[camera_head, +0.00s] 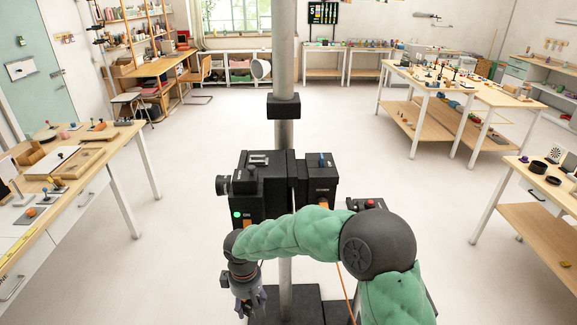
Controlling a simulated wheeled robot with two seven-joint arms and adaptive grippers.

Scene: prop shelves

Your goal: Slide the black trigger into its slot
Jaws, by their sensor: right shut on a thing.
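A rig of black boxes (262,190) is fixed to a grey upright pole (285,143), with a lens on its left side and a lit green light. A narrower black box (321,178) sits on its right half. My right gripper (250,303) hangs at the lower left of the rig, pointing down, at the end of my green padded arm. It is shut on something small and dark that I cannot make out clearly. I cannot pick out the black trigger or its slot for certain; my arm hides the lower part of the rig. My left gripper is not in view.
A small black unit with a red button (370,203) is to the right of the rig. An orange cable (346,287) hangs below my arm. The pole stands on a dark base (297,312). Wooden tables with small props stand left and right; the floor between is clear.

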